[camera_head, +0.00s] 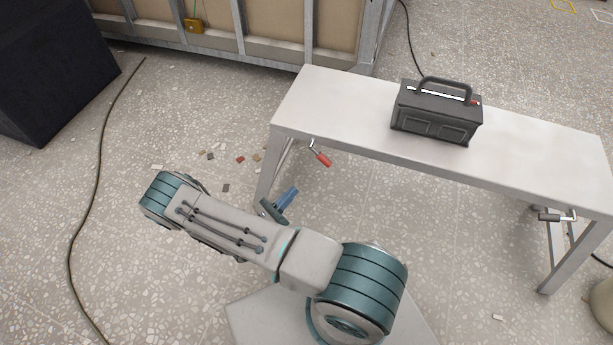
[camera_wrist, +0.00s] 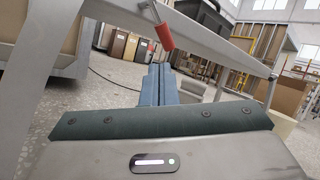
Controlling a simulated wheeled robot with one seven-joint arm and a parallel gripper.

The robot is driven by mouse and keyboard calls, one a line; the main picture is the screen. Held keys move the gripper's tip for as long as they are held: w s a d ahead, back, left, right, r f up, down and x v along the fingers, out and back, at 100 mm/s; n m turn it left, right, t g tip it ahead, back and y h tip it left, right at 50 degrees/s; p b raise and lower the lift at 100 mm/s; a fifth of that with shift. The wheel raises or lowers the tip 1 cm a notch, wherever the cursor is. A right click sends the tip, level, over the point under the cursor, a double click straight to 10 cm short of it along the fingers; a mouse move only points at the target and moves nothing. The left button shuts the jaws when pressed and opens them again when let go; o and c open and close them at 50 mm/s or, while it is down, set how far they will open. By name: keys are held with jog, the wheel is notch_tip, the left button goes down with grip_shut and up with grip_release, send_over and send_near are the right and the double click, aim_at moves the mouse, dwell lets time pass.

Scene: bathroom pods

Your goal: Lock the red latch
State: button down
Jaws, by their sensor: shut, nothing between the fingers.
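The red latch (camera_head: 321,157) hangs at the left front edge of the white table, its red handle slanting down and to the right. In the wrist view the red handle (camera_wrist: 164,35) hangs from a metal lever under the table edge, just above and beyond my fingertips. My gripper (camera_head: 291,192) is below the latch and a little to its left in the head view. Its blue fingers (camera_wrist: 159,72) are together, with nothing between them. They appear apart from the handle.
The white table (camera_head: 350,105) carries a dark toolbox (camera_head: 436,112). Another latch with a dark handle (camera_head: 551,217) is at the table's right front. A black box (camera_head: 55,70) stands at the left. Small debris (camera_head: 240,159) and a cable (camera_head: 84,200) lie on the floor.

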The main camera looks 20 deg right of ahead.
aim_at(321, 156)
notch_tip(321, 156, down, 4)
jog(key=w+a+m+t+b, duration=0.1)
jog(key=w+m+b, duration=0.15)
jog(key=m, duration=1.15)
jog(key=w+d+r+b, duration=0.1)
jog(key=d+r+b, duration=0.1)
jog(key=d+r, duration=0.5)
jog(key=shift+d+b, duration=0.4)
jog(key=shift+d, duration=1.25)
